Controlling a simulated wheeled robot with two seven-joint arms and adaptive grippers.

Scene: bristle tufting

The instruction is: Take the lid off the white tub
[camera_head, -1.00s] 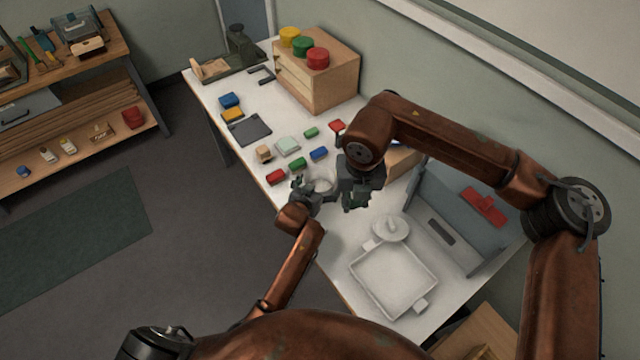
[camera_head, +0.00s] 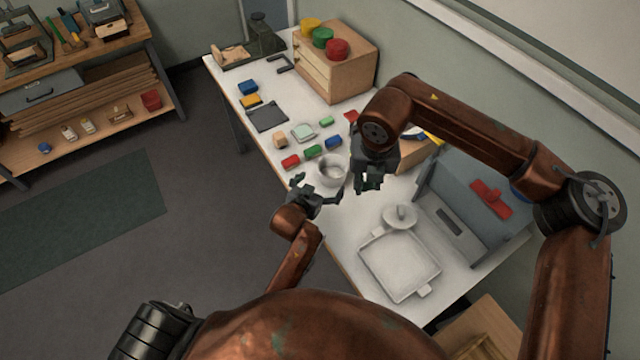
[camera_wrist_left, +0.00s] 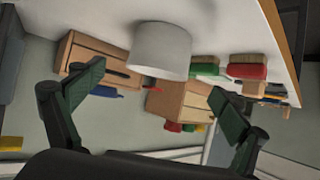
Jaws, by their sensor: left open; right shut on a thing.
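The white tub (camera_head: 332,170) stands on the white table, and its round top looks open. It shows as a white cylinder in the left wrist view (camera_wrist_left: 160,52). My left gripper (camera_head: 318,190) is open and empty at the tub's near side, apart from it, with the tub ahead of its spread fingers. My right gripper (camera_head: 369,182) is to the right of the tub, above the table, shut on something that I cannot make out. A round white lid-like piece with a raised knob (camera_head: 400,214) lies at the far corner of the white tray.
The shallow white tray (camera_head: 372,275) lies at the front right. A grey stand (camera_head: 465,200) with a red item is behind it. Several coloured blocks (camera_head: 313,151) lie beyond the tub. A wooden drawer box (camera_head: 345,75) stands at the back.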

